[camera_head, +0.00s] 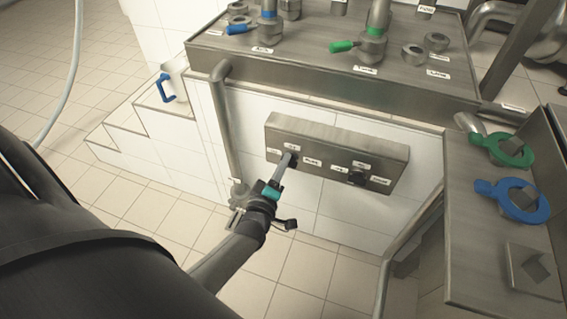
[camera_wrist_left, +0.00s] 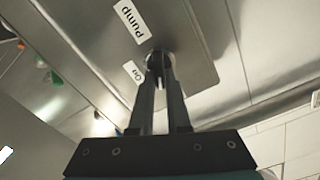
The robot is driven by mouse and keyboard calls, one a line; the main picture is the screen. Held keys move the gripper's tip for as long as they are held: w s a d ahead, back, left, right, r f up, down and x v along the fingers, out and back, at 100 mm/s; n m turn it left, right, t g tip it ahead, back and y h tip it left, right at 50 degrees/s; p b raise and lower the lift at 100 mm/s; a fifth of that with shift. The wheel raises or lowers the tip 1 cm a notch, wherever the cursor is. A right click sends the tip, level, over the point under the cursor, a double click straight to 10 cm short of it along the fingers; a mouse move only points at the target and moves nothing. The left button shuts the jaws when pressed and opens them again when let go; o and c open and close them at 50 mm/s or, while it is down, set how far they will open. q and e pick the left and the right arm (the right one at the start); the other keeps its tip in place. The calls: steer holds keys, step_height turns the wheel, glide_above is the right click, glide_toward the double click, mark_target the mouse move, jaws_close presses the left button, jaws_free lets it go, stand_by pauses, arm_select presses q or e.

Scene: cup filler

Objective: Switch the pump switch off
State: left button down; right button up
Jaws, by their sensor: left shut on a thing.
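The metal switch panel (camera_head: 336,152) is fixed to the white tiled wall and carries two dark knobs with small labels around them. My left gripper (camera_head: 288,161) is at the left knob, with its fingers shut on it. In the left wrist view, the fingertips (camera_wrist_left: 159,66) close around the round pump switch (camera_wrist_left: 157,54). A "Pump" label and an "On" label show beside it there. The fingers hide part of the knob, so I cannot tell which way it points. My right gripper is not in view.
The right knob (camera_head: 357,177) is free. A vertical pipe (camera_head: 226,130) stands left of the panel. A metal counter (camera_head: 310,75) with valves lies above. A side table (camera_head: 480,235) with green and blue ring-shaped parts is at the right. A white jug (camera_head: 175,80) stands on the steps.

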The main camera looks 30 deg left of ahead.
arm_select(q)
steer(key=n, duration=0.3)
steer(key=n+b, duration=0.1)
steer(key=n, duration=0.1)
steer(key=shift+f, duration=0.3)
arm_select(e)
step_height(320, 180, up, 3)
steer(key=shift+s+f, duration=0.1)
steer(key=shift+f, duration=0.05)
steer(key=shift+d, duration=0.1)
arm_select(q)
steer(key=c, duration=0.9)
jaws_free()
steer(key=shift+s, duration=0.1)
steer(key=p+v, duration=0.4)
steer(key=v, duration=1.1)
steer(key=shift+s, duration=0.1)
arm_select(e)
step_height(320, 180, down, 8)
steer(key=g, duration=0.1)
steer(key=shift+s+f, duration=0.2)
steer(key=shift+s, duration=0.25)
